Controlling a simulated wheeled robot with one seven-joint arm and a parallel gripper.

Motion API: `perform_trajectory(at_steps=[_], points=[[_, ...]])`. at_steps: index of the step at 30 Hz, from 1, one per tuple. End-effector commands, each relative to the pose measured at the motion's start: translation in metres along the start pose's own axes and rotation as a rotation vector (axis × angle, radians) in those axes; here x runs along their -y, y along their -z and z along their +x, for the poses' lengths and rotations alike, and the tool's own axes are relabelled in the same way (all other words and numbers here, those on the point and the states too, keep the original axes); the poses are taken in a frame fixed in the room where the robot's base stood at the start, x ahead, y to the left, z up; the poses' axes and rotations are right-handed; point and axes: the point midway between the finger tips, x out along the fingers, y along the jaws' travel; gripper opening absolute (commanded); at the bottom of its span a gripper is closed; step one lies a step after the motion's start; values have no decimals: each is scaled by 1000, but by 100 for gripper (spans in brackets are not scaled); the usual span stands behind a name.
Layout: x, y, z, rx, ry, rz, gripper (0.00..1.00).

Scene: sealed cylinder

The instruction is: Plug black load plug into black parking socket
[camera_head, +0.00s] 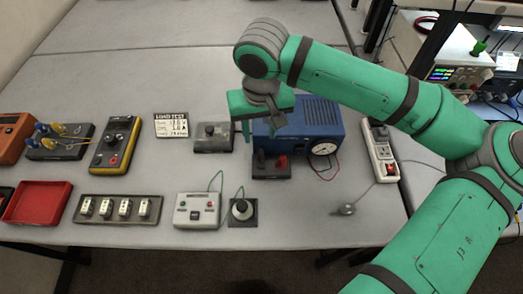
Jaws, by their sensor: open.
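A black plug (259,157) stands upright in a dark block (270,175) in front of the blue meter box, to the left of a red plug (281,161). I cannot tell which opening is the black parking socket. My gripper (246,134) is open and points down, above and slightly left of the black plug, with nothing visible between its fingers. It hides part of the blue box's left side.
The blue box (318,115) with a dial stands behind the block. A grey box with a black knob (210,131) is at left. Bare table lies behind.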

Motion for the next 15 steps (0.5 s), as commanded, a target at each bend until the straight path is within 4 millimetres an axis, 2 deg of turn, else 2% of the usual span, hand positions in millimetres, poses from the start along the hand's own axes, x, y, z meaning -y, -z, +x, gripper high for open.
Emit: perform_trajectory(at_steps=[8, 15], points=[[6, 1, 6, 0, 2, -10, 41], [0, 0, 40, 0, 2, 0, 41]])
